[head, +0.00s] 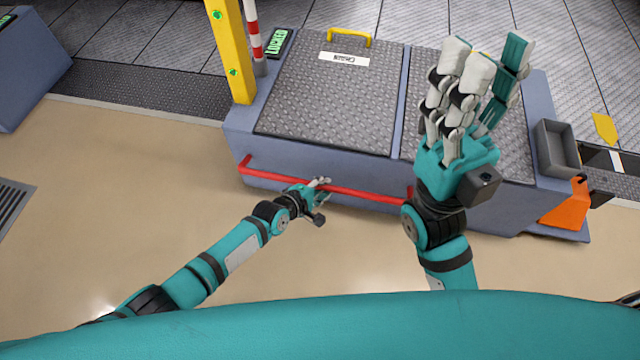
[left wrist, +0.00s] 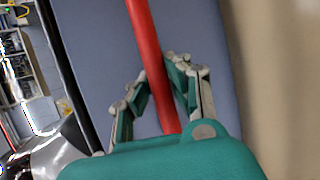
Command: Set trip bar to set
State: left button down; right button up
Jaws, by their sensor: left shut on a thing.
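The red trip bar (head: 350,192) runs along the front face of the blue-grey cabinet, low down, with bent ends. My left gripper (head: 322,188) is at the bar, left of its middle, and shut on it. In the left wrist view the trip bar (left wrist: 148,55) passes between the fingers of my left gripper (left wrist: 158,92). My right gripper (head: 480,75) is raised in front of the cabinet's right side, open and empty, with its fingers pointing up. The right end of the bar meets my right arm in the picture and is partly hidden there.
The blue-grey cabinet (head: 240,125) has treadplate lids (head: 330,100) and a yellow handle (head: 350,35). A yellow post (head: 236,50) and a green-lit sign (head: 279,43) stand at its left. A grey bin (head: 557,148) and an orange bracket (head: 567,205) are at its right.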

dwell(0.3)
pick_arm(q)
jog(key=c, duration=1.2)
grip_release()
jog(key=shift+r, duration=0.1)
jog(key=v, duration=1.2)
